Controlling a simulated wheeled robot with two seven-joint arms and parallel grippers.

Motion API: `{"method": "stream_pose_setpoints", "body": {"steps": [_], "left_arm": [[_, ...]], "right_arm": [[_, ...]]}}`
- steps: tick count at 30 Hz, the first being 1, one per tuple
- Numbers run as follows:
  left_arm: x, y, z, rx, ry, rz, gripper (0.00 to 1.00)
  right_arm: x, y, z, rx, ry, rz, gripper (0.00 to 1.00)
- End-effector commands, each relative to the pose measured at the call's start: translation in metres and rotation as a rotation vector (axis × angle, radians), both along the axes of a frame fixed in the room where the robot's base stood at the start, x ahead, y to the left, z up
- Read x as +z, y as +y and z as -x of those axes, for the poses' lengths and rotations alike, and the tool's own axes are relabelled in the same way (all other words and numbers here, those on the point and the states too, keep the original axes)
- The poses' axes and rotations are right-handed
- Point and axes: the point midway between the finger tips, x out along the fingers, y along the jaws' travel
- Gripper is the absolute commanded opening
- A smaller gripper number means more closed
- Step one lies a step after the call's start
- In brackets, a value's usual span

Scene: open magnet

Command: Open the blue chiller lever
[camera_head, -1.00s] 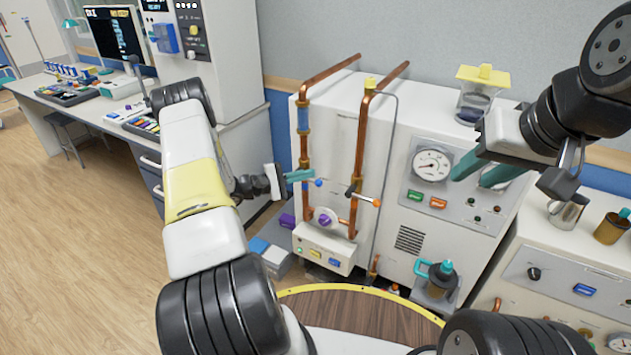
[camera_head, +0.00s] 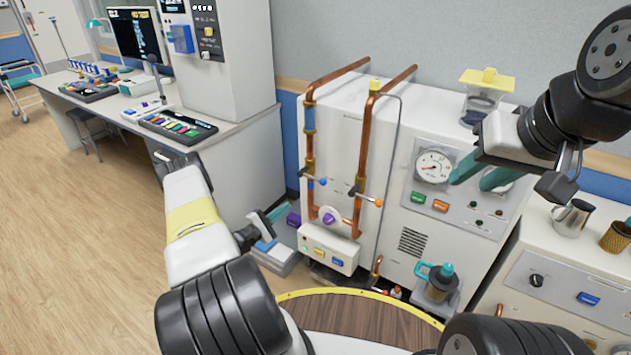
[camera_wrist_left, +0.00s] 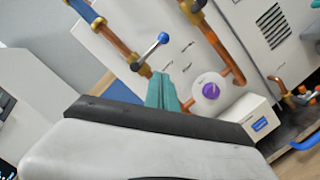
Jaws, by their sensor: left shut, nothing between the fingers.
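The blue chiller lever (camera_head: 322,182) is a small lever with a blue ball end on the left copper pipe. It also shows in the left wrist view (camera_wrist_left: 151,51), its blue ball up and to the right of its pivot. My left gripper (camera_head: 283,211) is shut and empty, below and to the left of the lever, apart from it. Its teal fingers (camera_wrist_left: 163,93) point toward the pipes in the left wrist view. My right gripper (camera_head: 472,178) is open and empty in front of the gauge panel.
An orange-ended lever (camera_head: 378,202) sits on the right copper pipe. A purple knob (camera_head: 329,218) is between the pipes, above a white control box (camera_head: 327,250). A teal-handled jug (camera_head: 438,280) stands at lower right.

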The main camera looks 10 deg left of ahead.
Motion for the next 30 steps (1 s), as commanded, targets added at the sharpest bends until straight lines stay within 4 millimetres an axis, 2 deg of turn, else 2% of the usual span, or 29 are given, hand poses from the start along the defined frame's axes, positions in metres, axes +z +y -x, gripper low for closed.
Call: {"method": "stream_pose_setpoints", "body": {"steps": [5, 16, 22, 30], "left_arm": [[0.003, -0.014, -0.02, -0.005, -0.002, 0.0, 0.0], [0.012, -0.052, -0.087, -0.005, -0.003, 0.0, 0.0], [0.026, -0.075, -0.093, -0.004, -0.001, 0.0, 0.0], [0.03, -0.082, -0.095, -0.001, 0.001, 0.001, 0.0]], "right_arm": [[0.0, 0.0, 0.0, 0.0, 0.0, 0.0, 0.36], [0.0, 0.0, 0.0, 0.0, 0.0, 0.0, 0.36], [0.0, 0.0, 0.0, 0.0, 0.0, 0.0, 0.36], [0.0, 0.0, 0.0, 0.0, 0.0, 0.0, 0.36]]}}
